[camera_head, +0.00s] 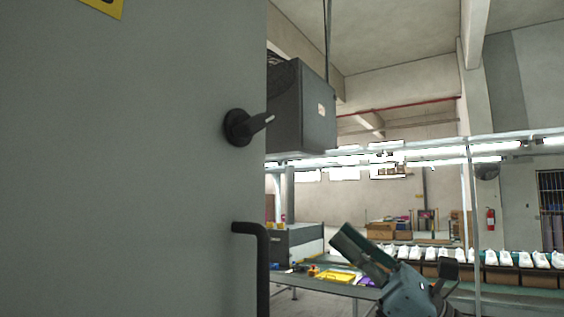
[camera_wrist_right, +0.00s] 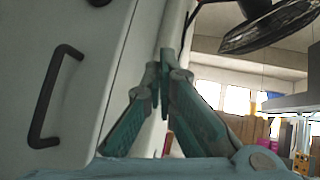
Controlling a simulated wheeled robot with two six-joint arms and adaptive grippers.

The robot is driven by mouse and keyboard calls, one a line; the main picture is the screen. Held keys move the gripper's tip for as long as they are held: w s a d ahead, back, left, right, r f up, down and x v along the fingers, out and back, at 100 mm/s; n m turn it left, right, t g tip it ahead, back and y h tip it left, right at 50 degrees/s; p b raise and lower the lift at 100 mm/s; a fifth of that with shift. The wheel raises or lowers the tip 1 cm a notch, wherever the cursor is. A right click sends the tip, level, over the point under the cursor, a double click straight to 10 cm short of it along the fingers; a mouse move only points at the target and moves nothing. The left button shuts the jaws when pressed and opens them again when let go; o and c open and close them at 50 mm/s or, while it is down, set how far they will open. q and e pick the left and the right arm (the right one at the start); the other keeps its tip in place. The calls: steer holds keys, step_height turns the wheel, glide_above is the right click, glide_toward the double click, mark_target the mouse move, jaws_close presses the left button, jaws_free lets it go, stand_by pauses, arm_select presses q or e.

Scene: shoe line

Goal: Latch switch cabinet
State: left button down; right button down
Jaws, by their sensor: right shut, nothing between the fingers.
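The grey switch cabinet door (camera_head: 130,170) fills the left of the head view. A black latch handle (camera_head: 248,125) sits near its right edge, its lever pointing right and slightly up. Below it is a black bar pull handle (camera_head: 262,265), which also shows at the left of the right wrist view (camera_wrist_right: 48,100). My right gripper (camera_head: 340,236) is right of the door edge, apart from both handles. In the right wrist view its fingers (camera_wrist_right: 165,72) are together and empty beside the pale cabinet. My left gripper is not in view.
A dark grey box (camera_head: 305,110) hangs behind the door edge. A workbench with a yellow tray (camera_head: 333,276) and a row of white shoes (camera_head: 490,257) stand behind my right gripper. A black fan (camera_wrist_right: 270,25) shows at the top right of the right wrist view.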

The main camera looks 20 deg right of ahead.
mark_target(240, 136)
steer(key=s+a+r+n+g+y, duration=0.1)
steer(key=s+a+r+n+g, duration=0.25)
steer(key=s+n, duration=0.3)
steer(key=p+x, duration=0.2)
steer(key=x, duration=0.1)
steer(key=p+x, duration=0.2)
steer(key=x, duration=0.1)
steer(key=p+x, duration=0.2)
steer(key=x, duration=0.2)
steer(key=shift+w+d+r, duration=0.25)
steer(key=shift+w+d, duration=0.05)
steer(key=shift+w, duration=0.1)
steer(key=r, duration=0.1)
steer(key=s+a+p, duration=0.1)
steer(key=r, duration=0.1)
steer(key=shift+s+a+r+p, duration=0.2)
steer(key=shift+s+r+p, duration=0.05)
steer(key=shift+r+p, duration=0.1)
steer(key=shift+w, duration=0.1)
steer(key=shift+n+g, duration=0.25)
steer(key=shift+n, duration=0.1)
